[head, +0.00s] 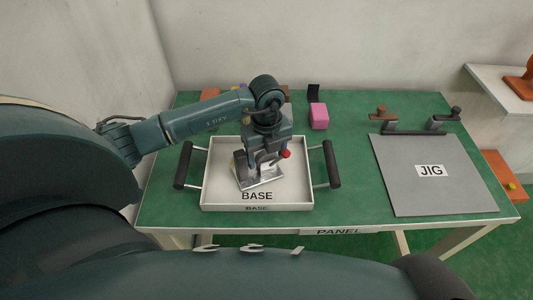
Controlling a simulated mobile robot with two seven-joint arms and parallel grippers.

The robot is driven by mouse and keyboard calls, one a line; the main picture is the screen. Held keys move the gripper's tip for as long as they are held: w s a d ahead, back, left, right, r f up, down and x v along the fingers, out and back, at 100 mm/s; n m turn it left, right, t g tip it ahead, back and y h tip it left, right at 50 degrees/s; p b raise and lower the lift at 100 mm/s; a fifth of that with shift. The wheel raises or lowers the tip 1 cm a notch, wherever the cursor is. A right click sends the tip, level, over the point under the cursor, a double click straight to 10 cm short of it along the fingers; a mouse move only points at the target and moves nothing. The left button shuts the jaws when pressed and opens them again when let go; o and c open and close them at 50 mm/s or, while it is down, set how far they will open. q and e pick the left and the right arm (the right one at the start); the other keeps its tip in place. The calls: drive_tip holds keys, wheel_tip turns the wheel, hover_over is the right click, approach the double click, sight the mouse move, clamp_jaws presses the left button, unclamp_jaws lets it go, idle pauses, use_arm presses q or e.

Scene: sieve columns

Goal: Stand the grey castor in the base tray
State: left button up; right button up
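The white base tray (218,196) stands on the green table, marked BASE, with a dark handle on each side. My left gripper (258,167) points down into the tray. A grey metal piece with a flat, shiny plate (262,184), which looks like the grey castor, is in the tray right under the gripper. The gripper covers its upper part, so I cannot tell whether the fingers hold it or how it stands. A small red ball-like part (286,154) shows beside the gripper. My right gripper is not in view.
A grey board marked JIG (405,185) lies at the right. Behind it are a brown piece (379,112) and a dark grey piece (437,122). A pink block (319,116) and a black piece (313,92) stand at the back. The table between tray and board is clear.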

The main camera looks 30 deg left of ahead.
use_arm(q)
drive_tip(key=shift+o, duration=0.2)
drive_tip(key=shift+r, duration=0.3)
wheel_tip(320, 180, up, 12)
drive_tip(key=shift+d+f, duration=0.1)
drive_tip(key=shift+f, duration=0.1)
idle(0.5)
